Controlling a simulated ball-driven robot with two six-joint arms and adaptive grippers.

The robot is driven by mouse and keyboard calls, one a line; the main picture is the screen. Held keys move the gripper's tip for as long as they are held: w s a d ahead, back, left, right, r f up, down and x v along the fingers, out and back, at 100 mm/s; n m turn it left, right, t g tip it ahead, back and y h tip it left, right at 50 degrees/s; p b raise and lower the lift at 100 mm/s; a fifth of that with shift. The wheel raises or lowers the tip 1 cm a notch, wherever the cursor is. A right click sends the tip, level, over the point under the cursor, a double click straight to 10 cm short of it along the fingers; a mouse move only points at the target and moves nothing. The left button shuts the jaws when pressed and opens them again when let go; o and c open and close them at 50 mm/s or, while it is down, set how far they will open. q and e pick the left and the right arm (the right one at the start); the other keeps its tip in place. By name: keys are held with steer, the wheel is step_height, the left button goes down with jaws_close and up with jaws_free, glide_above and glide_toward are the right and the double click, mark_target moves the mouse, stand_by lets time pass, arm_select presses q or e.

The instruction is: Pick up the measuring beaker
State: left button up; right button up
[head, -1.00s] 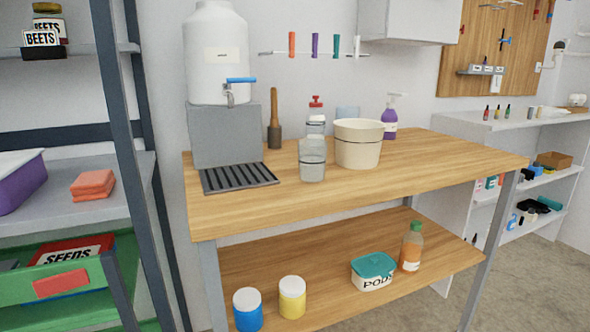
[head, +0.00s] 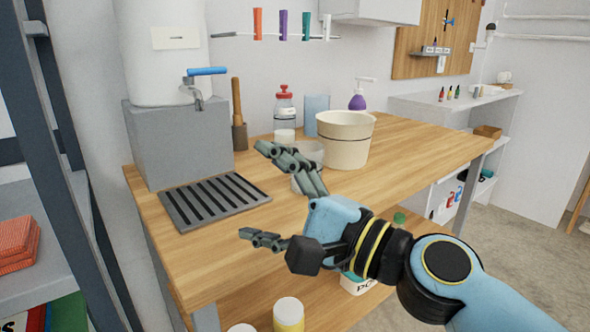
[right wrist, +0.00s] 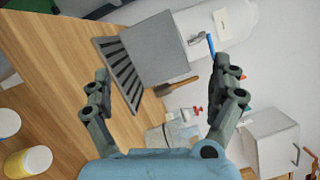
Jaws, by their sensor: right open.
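The measuring beaker (head: 316,153) is a clear, upright vessel on the wooden bench, just left of the cream pot (head: 343,145). In the head view my right gripper's fingers cover much of it. My right gripper (head: 254,192) is open and empty, in front of the beaker. In the right wrist view its fingers (right wrist: 163,70) are spread wide, and the beaker (right wrist: 178,134) shows low between them, partly cut off by my gripper's body. My left gripper is not in view.
A red-capped bottle (head: 285,108) stands behind the beaker. A slatted drain tray (head: 214,203) lies at the bench's left. The bench's right part is clear.

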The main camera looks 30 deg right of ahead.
steer(key=w+d+m+t+h, duration=0.2)
steer(key=d+m+h, duration=0.3)
steer(key=d+m, duration=0.3)
steer(key=m+g+h, duration=0.2)
steer(key=m+h, duration=0.5)
steer(key=m, duration=0.5)
glide_toward(320, 174)
steer(key=w+r, duration=0.1)
steer(key=w+a+r, duration=0.1)
steer(key=shift+w+r, duration=0.25)
steer(key=shift+r, duration=0.15)
steer(key=shift+m+g, duration=0.3)
steer(key=shift+m, duration=0.3)
steer(key=x, duration=0.4)
steer(key=shift+w+d+f, duration=0.2)
steer(key=shift+w+f, duration=0.1)
steer(key=shift+w, duration=0.05)
steer(key=x, duration=0.6)
steer(key=shift+w+a, duration=0.1)
steer(key=shift+a, duration=0.15)
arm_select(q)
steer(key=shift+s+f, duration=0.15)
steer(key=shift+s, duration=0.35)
arm_select(e)
steer(key=c, duration=1)
